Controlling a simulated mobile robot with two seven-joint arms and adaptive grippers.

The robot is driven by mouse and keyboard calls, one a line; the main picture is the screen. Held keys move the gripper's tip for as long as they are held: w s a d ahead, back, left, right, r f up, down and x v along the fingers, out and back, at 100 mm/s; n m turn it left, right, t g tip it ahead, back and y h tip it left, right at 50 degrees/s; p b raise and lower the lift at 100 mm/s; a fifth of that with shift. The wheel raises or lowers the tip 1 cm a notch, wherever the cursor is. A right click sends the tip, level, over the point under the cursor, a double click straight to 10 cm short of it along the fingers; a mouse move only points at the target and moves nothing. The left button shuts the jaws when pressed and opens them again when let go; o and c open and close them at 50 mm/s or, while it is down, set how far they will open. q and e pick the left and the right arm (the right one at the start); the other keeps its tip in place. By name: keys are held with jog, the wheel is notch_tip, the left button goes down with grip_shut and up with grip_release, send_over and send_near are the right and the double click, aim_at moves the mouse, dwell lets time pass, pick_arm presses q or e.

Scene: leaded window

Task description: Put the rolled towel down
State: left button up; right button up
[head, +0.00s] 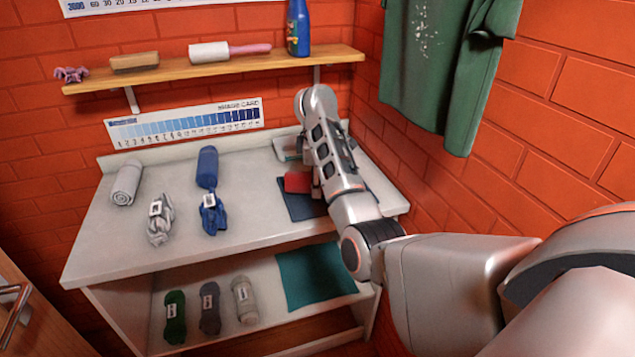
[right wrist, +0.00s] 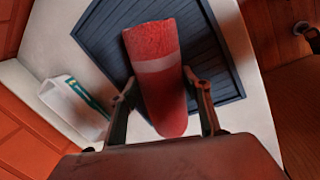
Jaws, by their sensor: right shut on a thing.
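The red rolled towel (head: 297,182) is over a dark blue mat (head: 290,208) at the right of the white counter. In the right wrist view the towel (right wrist: 162,92) has a pale band and lies between the two fingers of my right gripper (right wrist: 160,88), which is shut on it. Beneath it is the dark slatted mat (right wrist: 103,35). I cannot tell whether the towel touches the mat. In the head view my right arm hides part of the towel and the gripper. My left gripper is not in view.
A white item with a green strip (right wrist: 75,107) lies beside the mat. The wall shelf (head: 220,68) holds a blue bottle (head: 298,28). A green garment (head: 435,70) hangs right.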

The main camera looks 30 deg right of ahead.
dwell(0.3)
jog(key=o, duration=0.8)
jog(key=shift+f, duration=0.15)
jog(key=o, duration=0.4)
jog(key=shift+o, duration=0.2)
